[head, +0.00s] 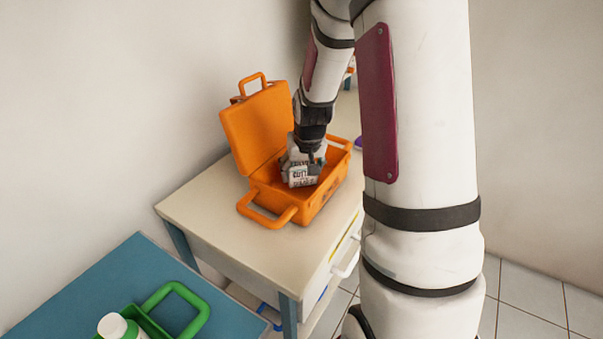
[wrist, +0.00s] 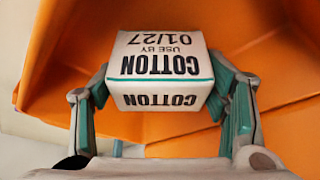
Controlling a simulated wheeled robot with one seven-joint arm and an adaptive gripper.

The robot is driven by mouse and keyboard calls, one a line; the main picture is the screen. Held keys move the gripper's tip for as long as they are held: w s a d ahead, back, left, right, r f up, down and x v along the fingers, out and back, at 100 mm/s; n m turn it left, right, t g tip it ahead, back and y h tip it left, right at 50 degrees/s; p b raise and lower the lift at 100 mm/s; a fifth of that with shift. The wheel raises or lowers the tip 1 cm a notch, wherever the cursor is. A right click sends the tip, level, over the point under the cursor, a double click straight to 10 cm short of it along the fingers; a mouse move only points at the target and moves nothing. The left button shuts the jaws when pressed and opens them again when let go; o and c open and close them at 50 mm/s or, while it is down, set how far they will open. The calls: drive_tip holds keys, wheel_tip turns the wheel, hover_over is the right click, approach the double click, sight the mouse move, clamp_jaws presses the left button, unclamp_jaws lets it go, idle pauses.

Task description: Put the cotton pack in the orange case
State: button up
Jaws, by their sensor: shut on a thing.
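The orange case (head: 272,199) stands open on a small cream-topped table, its lid raised at the back left. The cotton pack (head: 300,178) is a white box with dark lettering. In the wrist view the cotton pack (wrist: 160,62) reads "COTTON, USE BY 01/27" upside down and has green edges. My gripper (head: 308,160) reaches down into the case opening from above. In the wrist view my gripper (wrist: 163,95) has a finger on each side of the pack and is shut on it. Orange case walls surround the pack there. I cannot tell whether the pack touches the case floor.
The cream table (head: 210,213) has free room in front of the case. A blue surface (head: 90,285) at the lower left holds a green carrier (head: 180,310) and a white bottle (head: 115,326). A wall runs behind the table on the left.

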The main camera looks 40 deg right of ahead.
drive_tip(key=shift+f, duration=0.6)
drive_tip(key=shift+f, duration=0.1)
drive_tip(key=o, duration=1.2)
drive_tip(key=shift+c, duration=0.2)
